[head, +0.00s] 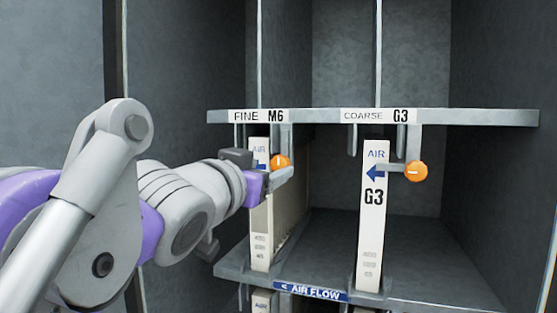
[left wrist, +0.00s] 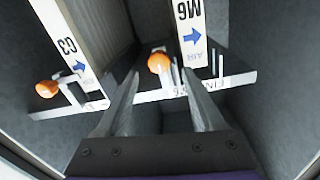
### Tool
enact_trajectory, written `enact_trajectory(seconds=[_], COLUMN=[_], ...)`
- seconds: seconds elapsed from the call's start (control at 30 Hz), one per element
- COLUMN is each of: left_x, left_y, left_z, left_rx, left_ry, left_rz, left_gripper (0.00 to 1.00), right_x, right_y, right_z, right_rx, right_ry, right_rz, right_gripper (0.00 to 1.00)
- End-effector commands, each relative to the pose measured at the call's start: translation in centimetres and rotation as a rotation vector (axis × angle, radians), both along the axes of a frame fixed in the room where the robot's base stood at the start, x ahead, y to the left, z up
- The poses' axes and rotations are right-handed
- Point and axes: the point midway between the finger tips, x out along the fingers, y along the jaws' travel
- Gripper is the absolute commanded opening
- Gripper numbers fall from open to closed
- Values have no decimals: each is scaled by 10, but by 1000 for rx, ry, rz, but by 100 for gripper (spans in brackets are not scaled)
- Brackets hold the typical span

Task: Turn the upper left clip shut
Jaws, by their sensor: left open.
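The upper left clip, with an orange knob (head: 280,162), hangs under the shelf rail at the FINE M6 label. Its knob sits just beside the right edge of the white M6 filter (head: 261,225), not over its face. My left gripper (head: 281,177) is at this knob, open. In the left wrist view the orange knob (left wrist: 159,62) shows between the two spread fingertips (left wrist: 161,75); I cannot tell whether they touch it. The gripper hides part of the clip and filter in the head view. My right gripper is not in view.
The right clip's orange knob (head: 416,171) sticks out to the right of the G3 filter (head: 372,220). The grey rail (head: 470,117) runs above both filters. A lower rail with an AIR FLOW label (head: 311,292) runs below. The cabinet's side walls stand close to the left and right.

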Motion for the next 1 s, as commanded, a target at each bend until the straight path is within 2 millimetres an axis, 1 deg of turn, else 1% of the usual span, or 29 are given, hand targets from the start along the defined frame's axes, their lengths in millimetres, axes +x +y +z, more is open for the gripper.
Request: enact_trajectory(seconds=[0.03, 0.1, 0.2, 0.3, 0.47, 0.7, 0.73, 0.77, 0.9, 0.97, 1.0], left_x=[11, 23, 37, 48, 56, 56, 56, 56, 56, 56, 56], left_y=[-4, -9, -14, -18, -21, -21, -21, -21, -21, -21, -21], left_z=[3, 3, 3, 2, 0, 0, 0, 0, 0, 0, 0], left_rx=[0, 1, 1, 2, 1, 2, 2, 2, 2, 2, 2], left_ry=[-3, -3, -2, -1, 0, 1, 1, 1, 1, 1, 1], left_rz=[0, 0, 1, 1, 1, 1, 1, 1, 1, 1, 1], left_gripper=[70, 70, 70, 70, 70, 70, 68, 62, 37, 26, 19], right_x=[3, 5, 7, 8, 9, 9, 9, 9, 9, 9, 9], right_y=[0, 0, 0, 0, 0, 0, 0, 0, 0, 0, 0], right_z=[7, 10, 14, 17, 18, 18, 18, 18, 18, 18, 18], right_rx=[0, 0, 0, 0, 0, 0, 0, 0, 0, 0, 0], right_ry=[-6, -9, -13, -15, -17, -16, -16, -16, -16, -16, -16], right_rz=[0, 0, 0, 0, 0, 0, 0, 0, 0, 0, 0], right_gripper=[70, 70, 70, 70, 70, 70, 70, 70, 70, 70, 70])
